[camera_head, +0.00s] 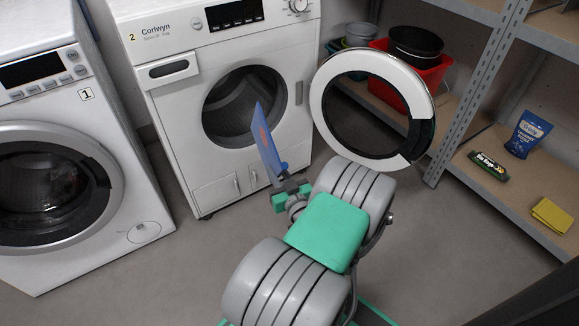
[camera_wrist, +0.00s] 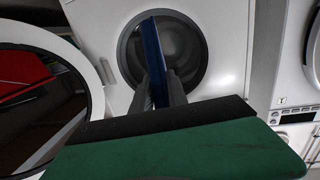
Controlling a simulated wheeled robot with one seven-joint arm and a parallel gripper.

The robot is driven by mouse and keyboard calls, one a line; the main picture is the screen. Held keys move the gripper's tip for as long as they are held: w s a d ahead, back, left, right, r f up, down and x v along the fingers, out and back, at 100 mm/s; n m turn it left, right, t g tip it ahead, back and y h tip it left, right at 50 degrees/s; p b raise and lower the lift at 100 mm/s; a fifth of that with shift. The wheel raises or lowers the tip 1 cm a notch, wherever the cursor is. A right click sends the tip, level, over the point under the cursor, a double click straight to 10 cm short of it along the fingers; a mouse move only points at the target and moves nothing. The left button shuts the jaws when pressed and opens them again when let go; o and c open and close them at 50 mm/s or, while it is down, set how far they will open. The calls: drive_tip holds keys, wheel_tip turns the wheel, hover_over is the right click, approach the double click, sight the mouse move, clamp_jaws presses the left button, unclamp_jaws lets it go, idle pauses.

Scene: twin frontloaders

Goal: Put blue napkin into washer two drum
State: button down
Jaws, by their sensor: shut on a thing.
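The blue napkin (camera_head: 267,143) is a thin, flat sheet standing on edge in my gripper (camera_head: 280,180), with a small red mark on its face. The gripper is shut on it. In the wrist view the napkin (camera_wrist: 153,55) stands between the fingers (camera_wrist: 158,90), in line with the drum opening behind. Washer two (camera_head: 215,55), labelled 2, is white with its round door (camera_head: 418,140) swung open to the right. Its drum (camera_head: 240,105) is dark inside and open. The napkin overlaps the opening's lower right part in the head view and appears in front of the washer.
Washer one (camera_head: 75,95) stands at the left with its door shut. A metal shelf (camera_head: 475,90) at the right holds a red basin (camera_head: 425,78), a blue pouch (camera_head: 530,133) and a yellow cloth (camera_head: 552,215). The open door stands close to my arm. The grey floor (camera_head: 160,265) in front is clear.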

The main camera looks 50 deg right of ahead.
wheel_tip(320, 180, down, 6)
drive_tip(key=s+d+r, duration=0.1)
drive_tip(key=s+d, duration=0.2)
wheel_tip(320, 180, up, 5)
drive_tip(key=w+d+n+y, duration=0.1)
drive_tip(key=w+d+y, duration=0.1)
drive_tip(key=shift+n+t, duration=0.3)
drive_tip(key=shift+t, duration=0.2)
drive_tip(key=x, duration=2.1)
drive_tip(key=f+x, duration=0.1)
drive_tip(key=x, duration=1)
drive_tip(key=shift+w+a+f+p, duration=0.1)
drive_tip(key=shift+w+a+p, duration=0.05)
drive_tip(key=shift+w+p, duration=0.2)
drive_tip(key=b+x, duration=0.1)
drive_tip(key=x, duration=0.7)
drive_tip(key=shift+r, duration=0.35)
drive_tip(key=shift+w+f, duration=0.1)
drive_tip(key=shift+w, duration=0.05)
